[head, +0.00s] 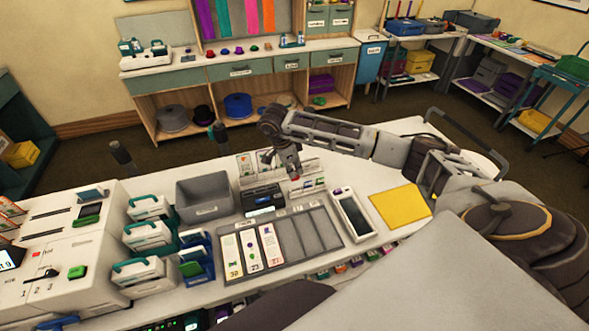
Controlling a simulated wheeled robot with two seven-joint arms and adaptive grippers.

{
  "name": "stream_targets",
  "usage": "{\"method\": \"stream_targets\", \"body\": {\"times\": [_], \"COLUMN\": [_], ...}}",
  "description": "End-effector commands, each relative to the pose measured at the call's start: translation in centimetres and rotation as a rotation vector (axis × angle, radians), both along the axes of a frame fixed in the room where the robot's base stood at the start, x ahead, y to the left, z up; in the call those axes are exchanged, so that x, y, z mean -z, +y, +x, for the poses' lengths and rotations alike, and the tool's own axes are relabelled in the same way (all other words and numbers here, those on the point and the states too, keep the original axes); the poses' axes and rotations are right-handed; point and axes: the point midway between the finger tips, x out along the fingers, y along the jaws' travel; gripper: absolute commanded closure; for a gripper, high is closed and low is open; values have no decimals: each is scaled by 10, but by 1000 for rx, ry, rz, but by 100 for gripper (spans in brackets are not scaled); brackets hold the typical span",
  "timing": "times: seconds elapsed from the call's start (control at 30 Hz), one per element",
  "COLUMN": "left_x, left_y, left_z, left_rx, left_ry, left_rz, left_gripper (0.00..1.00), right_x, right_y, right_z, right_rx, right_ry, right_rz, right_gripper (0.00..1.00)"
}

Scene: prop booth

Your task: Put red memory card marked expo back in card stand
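My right gripper (290,163) reaches in from the right and points down over the far part of the white counter. Its fingers look close together, with a small red piece (295,178) at their tips. This looks like the red memory card, but its marking is too small to read. The low white card stand (311,187) is right at and below the fingertips, with small coloured cards in it. I cannot tell whether the red card touches the stand. My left gripper is not in view.
A black device with a lit display (262,200) stands left of the stand. In front is a grey slotted tray (291,236) with white strips. A handheld device (351,215), yellow sheet (400,206) and grey bin (204,196) stand around. White cases crowd the left.

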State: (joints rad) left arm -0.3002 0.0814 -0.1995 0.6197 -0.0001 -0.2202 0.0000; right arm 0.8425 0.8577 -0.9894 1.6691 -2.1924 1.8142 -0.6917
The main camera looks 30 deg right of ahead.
Motion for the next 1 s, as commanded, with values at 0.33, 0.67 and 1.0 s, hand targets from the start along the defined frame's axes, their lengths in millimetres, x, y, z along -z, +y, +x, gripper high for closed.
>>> {"method": "stream_targets", "body": {"times": [0.33, 0.67, 1.0], "left_x": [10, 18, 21], "left_y": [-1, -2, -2], "left_z": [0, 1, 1], "left_rx": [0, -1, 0], "left_ry": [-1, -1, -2], "left_rz": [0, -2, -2], "left_gripper": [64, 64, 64], "right_x": [18, 33, 41], "right_y": [0, 0, 0], "right_z": [0, 0, 0], "right_rx": [0, -1, 0], "right_ry": [1, 0, 0], "right_rz": [0, 1, 0], "right_gripper": [100, 100, 100]}}
